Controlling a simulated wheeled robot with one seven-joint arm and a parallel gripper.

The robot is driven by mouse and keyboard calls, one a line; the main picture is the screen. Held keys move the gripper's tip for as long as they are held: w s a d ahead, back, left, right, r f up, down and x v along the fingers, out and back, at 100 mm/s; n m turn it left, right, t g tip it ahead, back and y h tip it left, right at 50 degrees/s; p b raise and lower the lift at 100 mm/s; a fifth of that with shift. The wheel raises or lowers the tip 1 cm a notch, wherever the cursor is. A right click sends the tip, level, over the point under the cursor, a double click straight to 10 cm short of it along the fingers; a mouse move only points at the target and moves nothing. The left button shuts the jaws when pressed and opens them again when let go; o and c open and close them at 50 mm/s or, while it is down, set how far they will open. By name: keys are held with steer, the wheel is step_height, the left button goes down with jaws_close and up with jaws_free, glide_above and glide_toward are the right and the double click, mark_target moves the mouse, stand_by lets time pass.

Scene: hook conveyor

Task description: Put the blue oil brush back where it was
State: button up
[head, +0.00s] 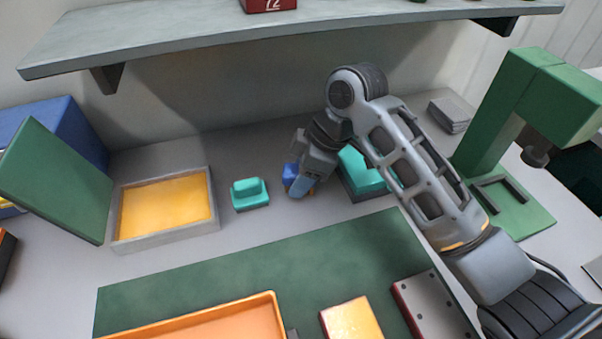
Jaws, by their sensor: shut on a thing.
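The blue oil brush (290,174) shows only in part, at the tip of my gripper (301,188) in the middle of the head view. My gripper points down and is shut on the brush, low over the grey table or at its surface; I cannot tell whether the brush touches it. A small orange bit shows just right of the fingertips. The fingers hide most of the brush, so its bristles and tilt are unclear.
A teal handled block (250,195) stands close left, and a larger teal block (362,174) sits close right, partly behind my arm. An orange-filled grey tray (165,208) is further left. The green mat (255,262) lies in front; a green press (500,130) stands right. A shelf (200,34) overhangs the back.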

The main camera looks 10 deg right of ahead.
steer(key=o, duration=1.1)
steer(key=b+v, duration=0.1)
steer(key=v, duration=1.1)
steer(key=shift+r, duration=0.1)
